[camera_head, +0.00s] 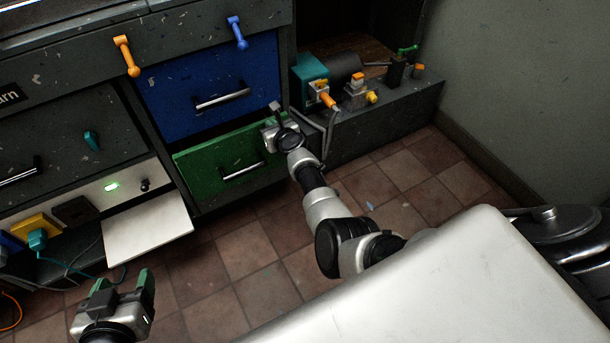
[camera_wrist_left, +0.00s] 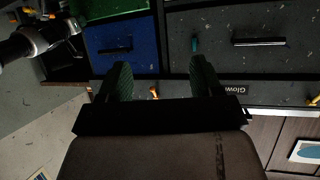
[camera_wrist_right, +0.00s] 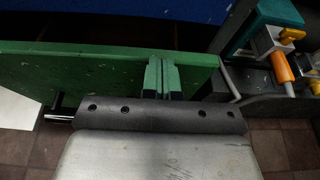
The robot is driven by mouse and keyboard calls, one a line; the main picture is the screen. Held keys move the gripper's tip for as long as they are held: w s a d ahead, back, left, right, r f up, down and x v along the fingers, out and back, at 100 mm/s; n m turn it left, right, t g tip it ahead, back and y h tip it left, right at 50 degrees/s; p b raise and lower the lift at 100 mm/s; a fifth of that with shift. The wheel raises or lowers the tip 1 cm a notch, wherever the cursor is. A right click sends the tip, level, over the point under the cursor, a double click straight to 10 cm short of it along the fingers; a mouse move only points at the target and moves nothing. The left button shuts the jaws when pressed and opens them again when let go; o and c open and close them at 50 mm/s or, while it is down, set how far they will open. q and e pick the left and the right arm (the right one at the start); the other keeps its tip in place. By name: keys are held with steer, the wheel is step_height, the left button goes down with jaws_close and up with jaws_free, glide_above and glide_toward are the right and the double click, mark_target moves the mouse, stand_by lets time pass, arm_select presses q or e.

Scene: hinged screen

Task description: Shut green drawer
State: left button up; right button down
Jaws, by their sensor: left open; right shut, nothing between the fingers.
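The green drawer (camera_head: 212,158) is below the blue drawer (camera_head: 222,92) and has a dark bar handle (camera_head: 242,172). Its front seems to stand a little forward of the cabinet; how far is hard to tell. My right gripper (camera_head: 272,116) is at the right part of the green front and covers some of it. In the right wrist view its shut, empty fingers (camera_wrist_right: 162,76) overlap the green front (camera_wrist_right: 80,72); contact cannot be told. My left gripper (camera_head: 124,284) is open and empty, low at the left, away from the drawer. Its spread fingers also show in the left wrist view (camera_wrist_left: 160,78).
A white panel (camera_head: 150,228) juts out left of the green drawer. A low dark ledge (camera_head: 395,112) with a teal box (camera_head: 310,72) and several fittings is at the right. An orange lever (camera_head: 127,57) and a blue lever (camera_head: 237,33) are above. Tiled floor in front is clear.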

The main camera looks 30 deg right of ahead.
arm_select(q)
steer(key=shift+w+d+r+t, duration=0.1)
steer(key=shift+w+r+t, duration=0.2)
steer(key=shift+w, duration=0.05)
arm_select(e)
steer(key=shift+w, duration=0.35)
